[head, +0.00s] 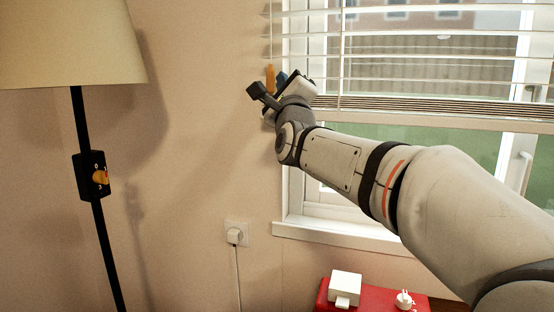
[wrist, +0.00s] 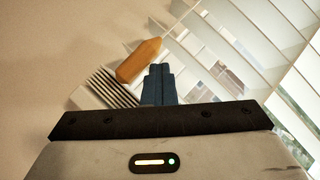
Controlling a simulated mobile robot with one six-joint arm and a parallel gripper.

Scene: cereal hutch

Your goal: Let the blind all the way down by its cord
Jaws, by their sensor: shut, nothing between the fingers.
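The white slatted blind (head: 430,84) hangs partway down the window, with a stack of slats gathered above its bottom rail (head: 450,122). Its thin cord (head: 270,38) runs down at the blind's left side to an orange-brown wooden pull (head: 270,77). My gripper (head: 282,77) is up beside this pull. In the wrist view, the gripper's dark blue fingers (wrist: 159,72) are shut together and empty. The pull (wrist: 138,60) lies just left of the fingertips there; I cannot tell whether they touch. The blind's slats (wrist: 245,40) fill the right of the wrist view.
A floor lamp (head: 70,40) with an orange-knobbed switch (head: 93,176) stands at the left. A wall socket with a plug (head: 234,236) is below the gripper. A red surface (head: 380,298) with a white box (head: 345,287) is below the window sill (head: 340,235).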

